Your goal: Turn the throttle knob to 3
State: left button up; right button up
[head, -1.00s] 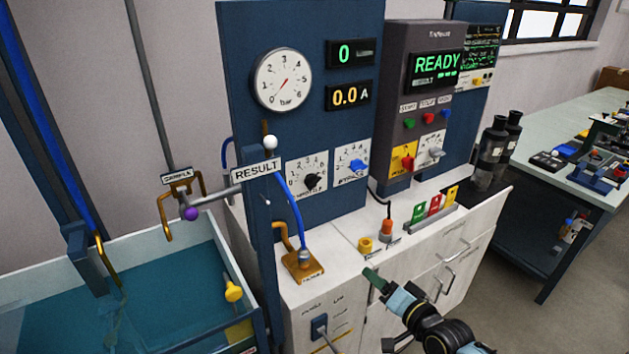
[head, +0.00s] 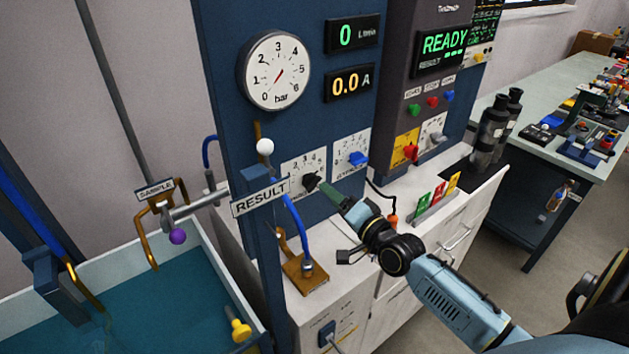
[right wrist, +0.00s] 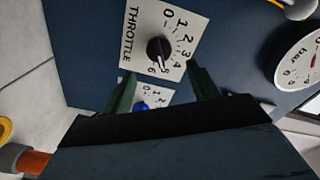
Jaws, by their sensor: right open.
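The black throttle knob (head: 311,182) sits on a white dial plate on the blue panel, below the gauge. In the right wrist view the knob (right wrist: 159,49) shows with the word THROTTLE and the numbers 0 to 6 around it; I cannot tell surely which number it points at. My right gripper (head: 329,190) is at the plate, its green fingertips close to the knob. In the right wrist view the gripper (right wrist: 164,78) is open, its fingers apart on either side below the knob, with nothing between them. My left gripper is not in view.
A second dial with a blue knob (head: 357,159) is just right of the throttle plate. The bar gauge (head: 274,70) is above. The white counter (head: 385,214) lies below.

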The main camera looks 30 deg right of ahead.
aim_at(316, 184)
jog(key=w, duration=0.6)
jog(key=shift+w+a, duration=0.25)
jog(key=shift+w, duration=0.65)
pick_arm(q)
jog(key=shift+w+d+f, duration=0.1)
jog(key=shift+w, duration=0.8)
pick_arm(e)
jog(key=shift+c, duration=0.5)
jog(key=c, duration=0.9)
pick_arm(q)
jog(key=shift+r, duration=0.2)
pick_arm(e)
jog(key=shift+n, duration=0.4)
jog(key=n+p, duration=0.1)
jog(key=n, duration=0.1)
jog(key=n+p, duration=0.1)
jog(key=n, duration=0.2)
jog(key=shift+a+r+n, duration=0.15)
jog(key=shift+n, duration=0.15)
pick_arm(q)
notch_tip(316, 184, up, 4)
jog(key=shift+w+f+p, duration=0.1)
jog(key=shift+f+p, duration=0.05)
jog(key=shift+p, duration=0.75)
pick_arm(e)
jog(key=n, duration=0.5)
jog(key=shift+a, duration=0.1)
jog(key=shift+n, duration=0.4)
